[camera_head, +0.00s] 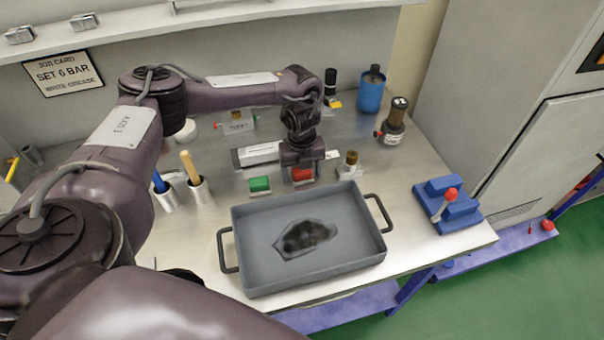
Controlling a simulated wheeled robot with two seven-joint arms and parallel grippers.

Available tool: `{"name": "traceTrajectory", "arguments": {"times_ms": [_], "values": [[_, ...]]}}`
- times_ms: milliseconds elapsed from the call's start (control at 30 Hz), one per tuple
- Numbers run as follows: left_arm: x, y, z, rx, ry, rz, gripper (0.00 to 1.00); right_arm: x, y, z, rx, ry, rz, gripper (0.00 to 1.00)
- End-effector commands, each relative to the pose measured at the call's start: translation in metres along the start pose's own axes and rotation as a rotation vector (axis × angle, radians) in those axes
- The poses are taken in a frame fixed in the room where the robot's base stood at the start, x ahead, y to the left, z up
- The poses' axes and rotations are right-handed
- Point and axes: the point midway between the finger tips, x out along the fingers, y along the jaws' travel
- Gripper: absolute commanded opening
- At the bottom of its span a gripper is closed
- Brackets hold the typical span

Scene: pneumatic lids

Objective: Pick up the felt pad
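I cannot tell for sure which thing is the felt pad. A flat, dark, irregular patch (305,237) lies on the floor of the grey tray (262,283); it could be a cloth or a stain. A green-topped block (259,185) and a red-topped block (302,175) stand on the bench behind the tray. My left gripper (302,178) points down at the red-topped block, behind the tray's back wall. Its fingertips are small and partly merge with the block, so their opening and any contact are unclear. My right gripper is not in view.
Two metal cups (199,193) with blue and tan handles stand left of the tray. A brass-topped fitting (349,167), a dark cylinder (394,122) and a blue can (371,92) stand behind it. A blue fixture with a red knob (447,205) sits at right.

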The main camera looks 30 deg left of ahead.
Motion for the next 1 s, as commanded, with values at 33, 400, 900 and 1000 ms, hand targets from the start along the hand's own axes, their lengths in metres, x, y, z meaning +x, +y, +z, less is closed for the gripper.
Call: {"name": "traceTrajectory", "arguments": {"times_ms": [33, 400, 900, 1000], "values": [[0.000, 0.000, 0.000, 0.000, 0.000, 0.000, 0.67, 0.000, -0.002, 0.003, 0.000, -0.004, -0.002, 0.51], [-0.001, 0.000, 0.000, -0.001, 0.000, 0.000, 0.31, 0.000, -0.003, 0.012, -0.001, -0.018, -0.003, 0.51], [-0.035, -0.001, 0.001, 0.000, -0.003, -0.005, 0.31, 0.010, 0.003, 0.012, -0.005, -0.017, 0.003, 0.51], [-0.057, -0.001, 0.001, -0.001, -0.003, -0.006, 0.31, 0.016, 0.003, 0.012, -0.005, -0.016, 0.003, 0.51]]}}
